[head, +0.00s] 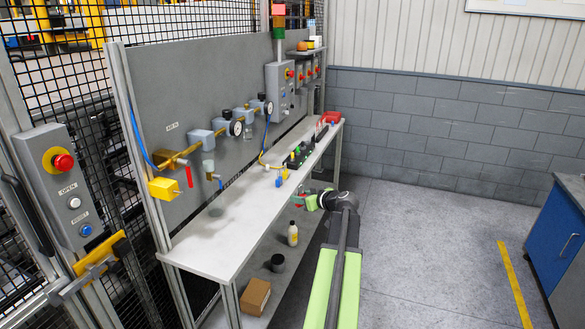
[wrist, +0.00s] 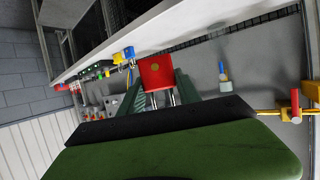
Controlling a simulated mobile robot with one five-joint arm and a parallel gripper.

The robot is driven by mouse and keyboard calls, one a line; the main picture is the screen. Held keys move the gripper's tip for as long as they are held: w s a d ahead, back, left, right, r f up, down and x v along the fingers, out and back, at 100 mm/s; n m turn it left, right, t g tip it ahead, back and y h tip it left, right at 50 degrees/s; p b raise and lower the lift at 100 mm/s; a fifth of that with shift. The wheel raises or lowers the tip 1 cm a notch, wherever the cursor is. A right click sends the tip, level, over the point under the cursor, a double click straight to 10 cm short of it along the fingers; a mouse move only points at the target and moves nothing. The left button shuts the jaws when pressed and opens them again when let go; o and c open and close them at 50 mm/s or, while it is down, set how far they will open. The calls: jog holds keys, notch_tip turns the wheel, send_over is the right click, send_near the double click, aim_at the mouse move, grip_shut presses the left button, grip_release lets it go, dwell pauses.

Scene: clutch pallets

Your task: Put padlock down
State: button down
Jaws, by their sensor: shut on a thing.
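My gripper (head: 309,201) is at the front side of the long bench, near its far half, at the end of my arm. In the wrist view my gripper (wrist: 155,92) is shut on a red padlock (wrist: 155,71), whose body sticks out beyond the green fingers with the metal shackle between them. A blue padlock (head: 278,181) and a yellow one (head: 285,173) stand on the bench (head: 215,235); the blue one (wrist: 129,52) and the yellow one (wrist: 117,59) also show in the wrist view.
A grey panel (head: 165,75) with gauges, valves and a red handle (head: 189,177) rises behind the bench. A green-button strip (head: 298,156) and red items (head: 320,130) occupy its far half. Below are a bottle (head: 292,234), black cup (head: 277,263) and carton (head: 255,297).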

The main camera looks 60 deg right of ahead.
jog(key=w+a+n+y, duration=0.2)
jog(key=w+a, duration=0.2)
jog(key=w, duration=0.2)
jog(key=b, duration=0.8)
send_over(254, 232)
jog(key=shift+t, duration=0.3)
jog(key=f, duration=0.8)
jog(key=shift+s+d, duration=0.15)
jog(key=shift+s, duration=0.05)
jog(key=shift+w+r, duration=0.1)
jog(key=shift+w, duration=0.05)
notch_tip(254, 232, down, 4)
jog(key=b, duration=0.4)
jog(key=shift+f, duration=0.25)
jog(key=shift+r, duration=0.3)
jog(key=shift+f, duration=0.25)
jog(key=c, duration=0.9)
grip_release()
jog(key=shift+o, duration=0.2)
jog(key=shift+r, duration=0.15)
